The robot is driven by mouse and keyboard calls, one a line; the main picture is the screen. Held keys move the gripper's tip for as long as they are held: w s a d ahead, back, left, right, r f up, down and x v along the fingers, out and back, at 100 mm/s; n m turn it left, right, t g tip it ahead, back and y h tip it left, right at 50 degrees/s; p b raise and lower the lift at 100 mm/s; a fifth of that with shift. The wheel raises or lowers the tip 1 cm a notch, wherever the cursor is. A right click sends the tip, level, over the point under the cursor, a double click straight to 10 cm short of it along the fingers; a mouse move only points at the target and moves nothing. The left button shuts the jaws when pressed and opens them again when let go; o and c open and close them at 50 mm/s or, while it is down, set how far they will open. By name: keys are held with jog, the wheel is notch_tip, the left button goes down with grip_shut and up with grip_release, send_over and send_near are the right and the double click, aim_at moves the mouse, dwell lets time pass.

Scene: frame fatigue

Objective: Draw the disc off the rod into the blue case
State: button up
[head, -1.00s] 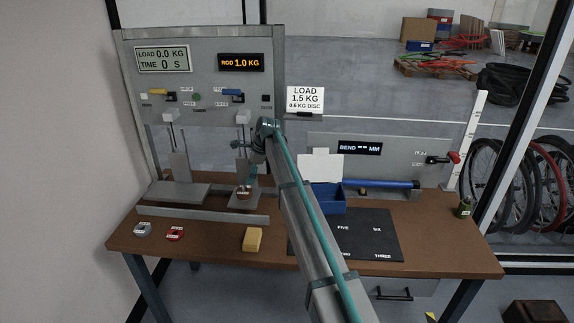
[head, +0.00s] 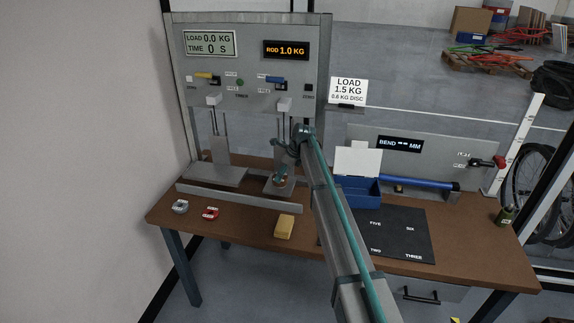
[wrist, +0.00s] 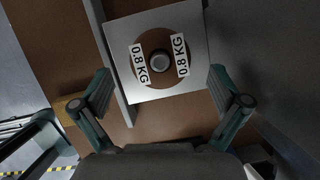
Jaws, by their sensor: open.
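A brown disc marked 0.8 KG (wrist: 148,44) lies around an upright rod (wrist: 158,63), on a square grey plate (wrist: 190,20) in the wrist view. In the head view the disc (head: 281,182) is small and partly hidden by my gripper (head: 282,170). My gripper (wrist: 162,84) is open and empty, its fingers spread wide on either side, with the disc ahead between them and apart from both. The blue case (head: 360,192) stands open on the table to the right of my arm, its pale lid raised behind it.
A grey disc (head: 180,206), a red disc (head: 211,212) and a yellow block (head: 284,227) lie along the table's front left. A low grey rail (head: 235,198) runs before the rod stands. A black mat (head: 400,235) lies right of my arm. A green can (head: 505,214) stands far right.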

jog(key=shift+x, duration=1.5)
jog(key=c, duration=1.7)
jog(key=o, duration=1)
jog(key=c, duration=0.7)
jog(key=shift+r+p, duration=0.1)
jog(key=shift+p, duration=0.25)
jog(key=shift+r, duration=0.15)
jog(key=shift+r+p, duration=1.75)
jog(key=shift+r, duration=1.35)
jog(key=shift+r, duration=0.15)
